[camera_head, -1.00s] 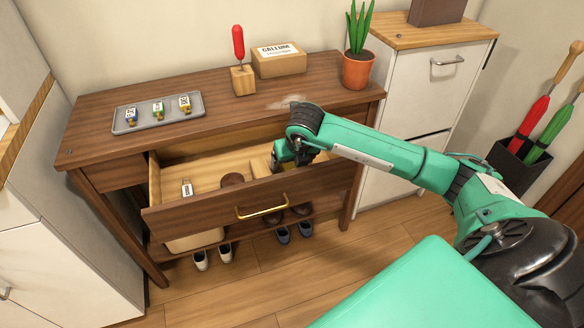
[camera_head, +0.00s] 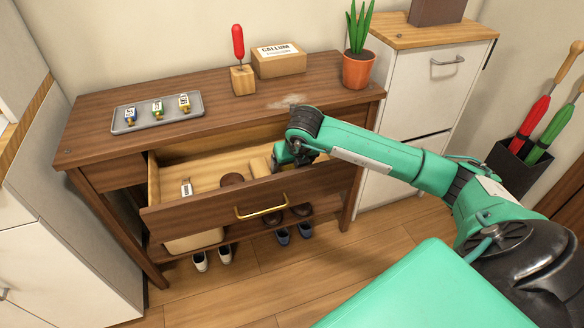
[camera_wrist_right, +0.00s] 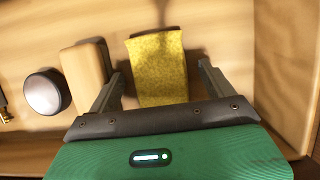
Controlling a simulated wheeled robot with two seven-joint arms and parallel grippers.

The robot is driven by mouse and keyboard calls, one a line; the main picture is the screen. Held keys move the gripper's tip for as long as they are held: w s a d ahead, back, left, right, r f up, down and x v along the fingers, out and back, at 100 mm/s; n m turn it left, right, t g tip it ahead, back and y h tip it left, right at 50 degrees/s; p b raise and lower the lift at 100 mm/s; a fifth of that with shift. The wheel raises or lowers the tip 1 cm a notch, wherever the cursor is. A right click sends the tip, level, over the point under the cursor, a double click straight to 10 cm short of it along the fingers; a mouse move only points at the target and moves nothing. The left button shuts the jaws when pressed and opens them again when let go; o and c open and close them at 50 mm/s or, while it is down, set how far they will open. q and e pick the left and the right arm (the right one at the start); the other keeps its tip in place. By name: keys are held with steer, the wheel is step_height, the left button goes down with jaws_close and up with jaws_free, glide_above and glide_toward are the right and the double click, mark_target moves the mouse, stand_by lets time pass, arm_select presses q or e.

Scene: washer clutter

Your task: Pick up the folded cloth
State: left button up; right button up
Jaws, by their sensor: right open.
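The folded cloth (camera_wrist_right: 157,62) is yellow and roughly rectangular. It lies on the wooden floor of the open drawer in the right wrist view. My right gripper (camera_wrist_right: 160,74) is open, with one finger on each side of the cloth's near part, and holds nothing. I cannot tell whether the fingers touch the drawer floor. In the head view my right gripper (camera_head: 280,158) reaches into the right part of the drawer. The cloth is not distinguishable there, behind the gripper and drawer front. My left gripper is not in view.
The drawer front (camera_head: 200,220) has a brass handle. In the drawer, a tan block (camera_wrist_right: 85,75) stands close left of the gripper, beside a dark round object (camera_wrist_right: 45,92). The right drawer wall (camera_wrist_right: 292,75) is clear of the fingers. A grey tray (camera_head: 140,127) sits on the cabinet top.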

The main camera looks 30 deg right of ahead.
steer(key=c, duration=1.1)
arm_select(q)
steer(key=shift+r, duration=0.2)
arm_select(e)
steer(key=shift+r, duration=0.15)
steer(key=shift+r+p, duration=0.15)
steer(key=shift+p, duration=0.2)
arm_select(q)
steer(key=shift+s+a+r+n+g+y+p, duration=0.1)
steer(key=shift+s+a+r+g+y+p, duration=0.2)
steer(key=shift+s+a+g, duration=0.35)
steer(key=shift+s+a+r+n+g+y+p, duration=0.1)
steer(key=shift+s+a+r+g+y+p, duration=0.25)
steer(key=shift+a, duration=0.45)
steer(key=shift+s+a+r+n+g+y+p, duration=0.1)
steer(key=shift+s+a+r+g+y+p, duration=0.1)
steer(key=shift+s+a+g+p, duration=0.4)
arm_select(e)
steer(key=shift+r, duration=9.95)
